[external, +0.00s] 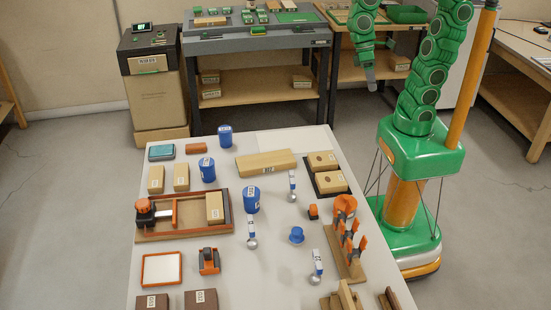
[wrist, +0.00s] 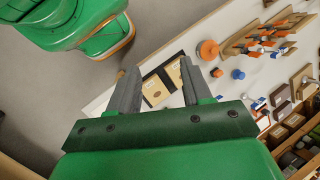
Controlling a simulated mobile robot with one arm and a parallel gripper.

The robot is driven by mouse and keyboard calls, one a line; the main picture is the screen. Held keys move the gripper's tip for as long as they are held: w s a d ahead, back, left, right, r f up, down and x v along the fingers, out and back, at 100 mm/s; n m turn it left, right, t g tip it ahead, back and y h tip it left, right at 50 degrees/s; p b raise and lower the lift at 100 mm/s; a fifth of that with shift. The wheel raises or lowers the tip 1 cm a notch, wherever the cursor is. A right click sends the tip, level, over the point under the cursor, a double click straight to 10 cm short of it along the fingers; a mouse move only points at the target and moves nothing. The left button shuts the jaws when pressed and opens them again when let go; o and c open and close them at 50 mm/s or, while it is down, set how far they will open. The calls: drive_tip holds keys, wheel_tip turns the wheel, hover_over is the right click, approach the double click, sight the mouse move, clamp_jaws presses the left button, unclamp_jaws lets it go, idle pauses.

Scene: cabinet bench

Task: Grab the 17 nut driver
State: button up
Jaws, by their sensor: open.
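My gripper (external: 370,76) is above the floor beyond the far right side of the white table. In the wrist view my gripper (wrist: 157,64) is open and empty, its grey fingers wide apart. A wooden rack (external: 334,258) with several orange-handled tools (external: 350,240) stands at the table's right side. The rack also shows in the wrist view (wrist: 240,43), well right of my fingers. White-and-blue tools with silver ball ends lie at the middle (external: 251,231), the right (external: 292,186) and the front right (external: 316,267). I cannot read which thing is the 17 nut driver.
A black tray (external: 318,181) with two tan blocks is at the table's far right; it appears between my fingers in the wrist view (wrist: 176,55). Blue cylinders (external: 251,200), a long tan block (external: 266,163) and a blue knob (external: 296,235) stand on the table (external: 200,265).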

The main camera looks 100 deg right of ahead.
drive_tip(key=w+a+m+t+y, duration=0.1)
drive_tip(key=w+a+m+y, duration=0.3)
drive_tip(key=w, duration=0.6)
drive_tip(key=w+a+m+t+y, duration=0.2)
drive_tip(key=w+m, duration=0.4)
drive_tip(key=w, duration=0.3)
drive_tip(key=w+a+m+t+y, duration=0.1)
drive_tip(key=w+a+m+y, duration=0.3)
drive_tip(key=w, duration=0.6)
drive_tip(key=m+h, duration=0.1)
approach(293, 189)
drive_tip(key=shift+r, duration=0.45)
drive_tip(key=shift+a+f, duration=0.15)
drive_tip(key=shift+f, duration=0.25)
drive_tip(key=shift+x, duration=3.8)
clamp_jaws()
